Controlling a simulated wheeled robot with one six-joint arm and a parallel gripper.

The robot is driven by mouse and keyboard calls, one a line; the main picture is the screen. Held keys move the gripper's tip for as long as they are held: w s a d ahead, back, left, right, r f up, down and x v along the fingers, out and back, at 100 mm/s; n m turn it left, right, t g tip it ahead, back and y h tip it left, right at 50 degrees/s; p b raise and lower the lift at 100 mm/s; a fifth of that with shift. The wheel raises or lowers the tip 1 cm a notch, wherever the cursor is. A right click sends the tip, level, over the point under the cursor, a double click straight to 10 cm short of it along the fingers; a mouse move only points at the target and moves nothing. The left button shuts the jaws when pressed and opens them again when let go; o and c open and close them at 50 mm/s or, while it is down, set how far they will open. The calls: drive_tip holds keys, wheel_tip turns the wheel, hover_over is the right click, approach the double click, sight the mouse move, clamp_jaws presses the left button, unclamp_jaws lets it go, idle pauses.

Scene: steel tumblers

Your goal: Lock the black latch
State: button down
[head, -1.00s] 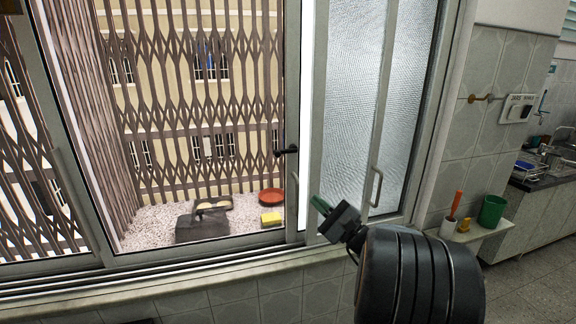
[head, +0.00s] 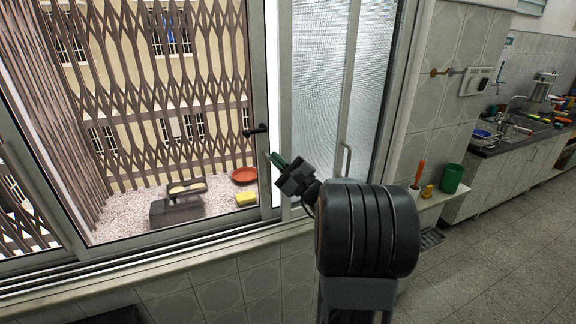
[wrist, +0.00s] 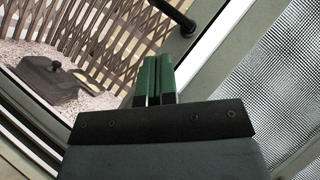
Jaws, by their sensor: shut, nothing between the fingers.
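The black latch (head: 255,130) sits on the window frame's upright, its lever pointing sideways to the left in the head view. In the wrist view the latch (wrist: 180,18) shows at the top, beyond the fingertips, partly cut off by the picture edge. My gripper (head: 275,158) has green fingers that are shut with nothing between them. It is below and slightly right of the latch in the head view, apart from it. In the wrist view the gripper's fingers (wrist: 155,75) lie side by side.
The window frame and frosted pane (head: 318,80) stand close behind my gripper. A pull handle (head: 347,160) is on the right sash. A dark box (head: 177,207), a red dish (head: 244,175) and a yellow sponge (head: 246,198) lie on the outer ledge. A green cup (head: 452,178) stands on a shelf at right.

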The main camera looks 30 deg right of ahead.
sight(256, 131)
drive_tip(key=w+a+r+p, duration=0.2)
drive_tip(key=w+a+r, duration=0.1)
drive_tip(key=r, duration=0.1)
drive_tip(key=shift+a, duration=0.3)
drive_tip(key=shift+w+r, duration=0.1)
idle(0.4)
